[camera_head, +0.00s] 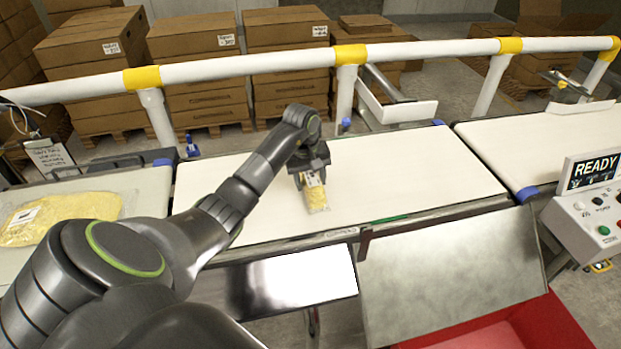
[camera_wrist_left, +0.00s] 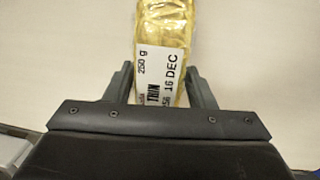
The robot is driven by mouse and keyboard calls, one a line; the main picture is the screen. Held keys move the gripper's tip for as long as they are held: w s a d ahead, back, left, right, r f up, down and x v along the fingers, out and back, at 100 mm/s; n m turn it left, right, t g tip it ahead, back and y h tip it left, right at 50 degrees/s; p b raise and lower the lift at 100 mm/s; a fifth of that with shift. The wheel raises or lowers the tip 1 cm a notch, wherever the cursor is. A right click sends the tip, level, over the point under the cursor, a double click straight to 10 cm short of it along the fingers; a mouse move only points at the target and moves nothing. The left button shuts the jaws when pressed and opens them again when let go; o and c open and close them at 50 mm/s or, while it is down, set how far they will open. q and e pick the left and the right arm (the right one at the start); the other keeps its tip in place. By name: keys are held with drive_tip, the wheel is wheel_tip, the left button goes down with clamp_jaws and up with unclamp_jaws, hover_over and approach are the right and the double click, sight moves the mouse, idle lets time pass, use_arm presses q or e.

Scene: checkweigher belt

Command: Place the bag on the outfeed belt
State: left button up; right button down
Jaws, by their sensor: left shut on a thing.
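My left gripper (camera_head: 313,178) is shut on a small clear bag with yellow contents (camera_head: 316,196), over the wide white middle belt (camera_head: 410,165). In the left wrist view the bag (camera_wrist_left: 165,35) sticks out beyond the fingers (camera_wrist_left: 160,88), with a white label reading 250 g and 16 DEC. I cannot tell whether the bag touches the belt. Another white belt (camera_head: 550,140) continues at the right, past a narrow gap. No sign shows which belt is the outfeed. My right gripper is not in view.
A larger yellow bag (camera_head: 60,217) lies on the left belt (camera_head: 145,190). A control box with a READY display (camera_head: 594,171) stands at the right. A red bin (camera_head: 500,330) and steel chute (camera_head: 450,270) are in front. A white rail (camera_head: 240,65) runs behind. The middle belt's right half is clear.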

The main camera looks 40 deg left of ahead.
sight(310, 175)
use_arm(q)
drive_tip(key=shift+f, duration=0.1)
drive_tip(key=o, duration=1.1)
drive_tip(key=shift+o, duration=0.2)
drive_tip(key=shift+r, duration=0.4)
drive_tip(key=r, duration=0.1)
drive_tip(key=r+b, duration=0.1)
drive_tip(key=r, duration=0.3)
drive_tip(key=shift+s+a+r, duration=0.2)
drive_tip(key=shift+s+a, duration=0.05)
drive_tip(key=shift+a, duration=0.05)
drive_tip(key=r+p, duration=0.1)
drive_tip(key=r, duration=0.1)
drive_tip(key=r+p, duration=0.1)
drive_tip(key=r, duration=0.2)
drive_tip(key=shift+s, duration=0.2)
drive_tip(key=shift+s+a+r+p, duration=0.1)
drive_tip(key=shift+a+r+p, duration=0.05)
drive_tip(key=shift+r+p, duration=0.45)
